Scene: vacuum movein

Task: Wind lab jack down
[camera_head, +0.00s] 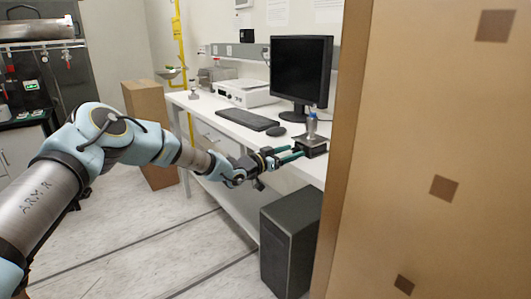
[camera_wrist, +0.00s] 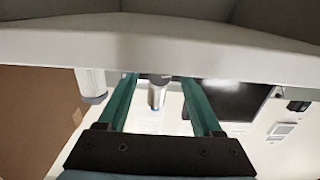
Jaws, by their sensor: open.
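The lab jack (camera_head: 312,148) is a small dark block near the right front edge of the white bench. A clear vessel with a blue top (camera_head: 311,124) stands upright on it. My gripper (camera_head: 293,154) is at the bench edge, with its teal fingers open and pointing at the jack. In the wrist view, the gripper (camera_wrist: 159,79) has a wide gap between its fingers, and a grey vessel with a blue end (camera_wrist: 155,98) shows in that gap. The jack's knob and body cannot be made out clearly there. I cannot tell whether the fingers touch the jack.
A monitor (camera_head: 301,70), keyboard (camera_head: 247,120) and mouse (camera_head: 275,131) are on the bench (camera_head: 214,108). A dark computer case (camera_head: 289,245) stands below. A large brown panel (camera_head: 430,120) fills the right side. A cardboard box (camera_head: 149,130) stands behind my arm. Floor at left is open.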

